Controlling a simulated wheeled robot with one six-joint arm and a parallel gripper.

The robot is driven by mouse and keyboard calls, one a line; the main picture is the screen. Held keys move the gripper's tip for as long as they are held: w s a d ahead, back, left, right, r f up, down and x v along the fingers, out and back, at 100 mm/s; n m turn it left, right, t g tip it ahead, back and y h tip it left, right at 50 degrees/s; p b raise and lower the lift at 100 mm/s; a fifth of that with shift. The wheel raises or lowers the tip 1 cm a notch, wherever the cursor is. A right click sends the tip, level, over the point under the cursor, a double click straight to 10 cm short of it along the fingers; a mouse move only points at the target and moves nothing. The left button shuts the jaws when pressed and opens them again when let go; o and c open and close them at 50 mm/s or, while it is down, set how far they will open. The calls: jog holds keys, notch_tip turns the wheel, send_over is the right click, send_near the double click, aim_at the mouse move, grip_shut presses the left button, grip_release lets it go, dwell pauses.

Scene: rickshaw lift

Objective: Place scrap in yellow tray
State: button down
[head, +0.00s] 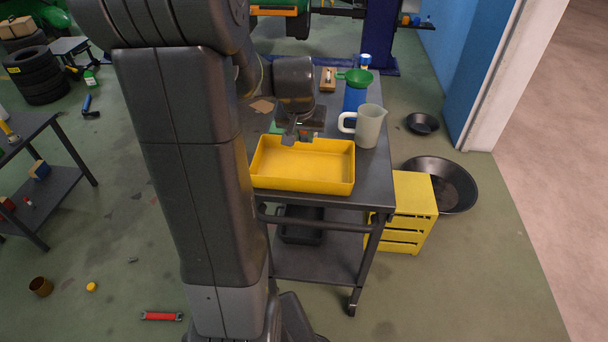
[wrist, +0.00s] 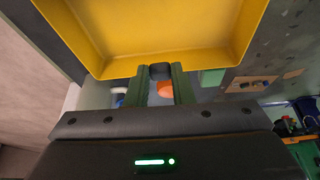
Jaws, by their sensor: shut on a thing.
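The yellow tray (head: 303,182) sits on the grey cart's top, and its visible floor is empty. It also fills the top of the wrist view (wrist: 92,42). My gripper (head: 297,137) is at the tray's far rim in the head view, partly hidden by my wrist. In the wrist view my gripper's two green fingers (wrist: 161,76) are shut on a small dark grey piece (wrist: 160,70), which appears to be scrap. The piece overlaps the tray's rim in the picture; I cannot tell whether it touches it.
On the cart (head: 376,172), a pale jug (head: 370,127) stands right of my gripper. A blue container with a green funnel (head: 358,79) is behind it. A yellow crate (head: 412,196) stands right of the cart. An orange thing (wrist: 165,90) shows between my fingers.

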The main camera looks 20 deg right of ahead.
aim_at(304, 170)
jog(key=c, duration=2.2)
grip_release()
jog(key=shift+s+a+f+b, duration=0.1)
jog(key=shift+a+f+b, duration=0.05)
jog(key=shift+f+b, duration=0.2)
jog(key=c, duration=2.2)
grip_release()
jog(key=shift+m+h, duration=0.3)
notch_tip(304, 170, down, 9)
jog(key=shift+f+b, duration=0.15)
jog(key=shift+b, duration=0.45)
jog(key=c, duration=2.2)
grip_release()
jog(key=c, duration=2.2)
grip_release()
jog(key=shift+f, duration=0.25)
jog(key=c, duration=1.3)
grip_release()
jog(key=shift+r, duration=0.1)
jog(key=shift+r, duration=0.1)
